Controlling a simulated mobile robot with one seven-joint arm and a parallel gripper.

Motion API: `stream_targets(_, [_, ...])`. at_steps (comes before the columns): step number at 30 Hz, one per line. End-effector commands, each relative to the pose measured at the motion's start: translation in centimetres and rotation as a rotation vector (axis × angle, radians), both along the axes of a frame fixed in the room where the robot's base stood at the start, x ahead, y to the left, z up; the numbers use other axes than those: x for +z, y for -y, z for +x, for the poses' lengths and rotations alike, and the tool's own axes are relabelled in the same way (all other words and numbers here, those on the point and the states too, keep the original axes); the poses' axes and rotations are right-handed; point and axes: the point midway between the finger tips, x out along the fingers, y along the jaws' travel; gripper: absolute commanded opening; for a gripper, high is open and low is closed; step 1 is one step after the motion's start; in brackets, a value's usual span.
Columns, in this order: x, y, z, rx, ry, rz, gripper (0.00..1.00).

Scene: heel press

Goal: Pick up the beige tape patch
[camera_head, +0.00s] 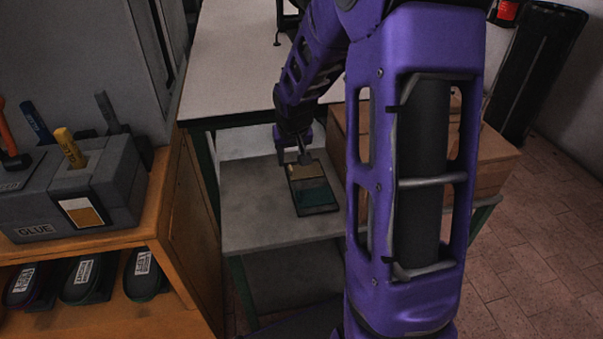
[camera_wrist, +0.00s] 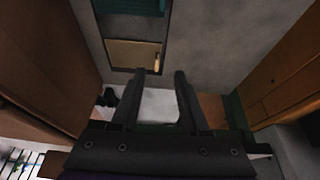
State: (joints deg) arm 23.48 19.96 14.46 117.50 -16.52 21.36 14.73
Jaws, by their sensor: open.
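A beige patch (camera_wrist: 130,55) lies in the near part of a dark-rimmed tray (camera_wrist: 106,42) in the wrist view, just beyond my fingertips. In the head view the beige patch (camera_head: 307,171) fills the far part of the tray. A teal patch (camera_wrist: 130,6) lies in the tray's other part; it also shows in the head view (camera_head: 316,194). My gripper (camera_wrist: 155,78) is open, with nothing between its fingers. In the head view my gripper (camera_head: 303,155) is over the tray's far end. Its height above the patch is hard to tell.
A cardboard box (camera_head: 495,150) stands to the right. A wooden cabinet (camera_head: 190,215) with a grey glue holder (camera_head: 100,195) and several shoes stands left.

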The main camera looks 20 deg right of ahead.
Motion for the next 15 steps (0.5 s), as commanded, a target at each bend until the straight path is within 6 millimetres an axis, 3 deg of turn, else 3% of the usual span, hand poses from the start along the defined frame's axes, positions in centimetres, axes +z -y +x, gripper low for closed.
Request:
stream_targets(5, [-1.1, 0.2, 0.4, 0.0, -0.001, 0.0, 0.45])
stream_targets(15, [-5.1, 0.9, 2.2, 0.001, -0.001, 0.0, 0.45])
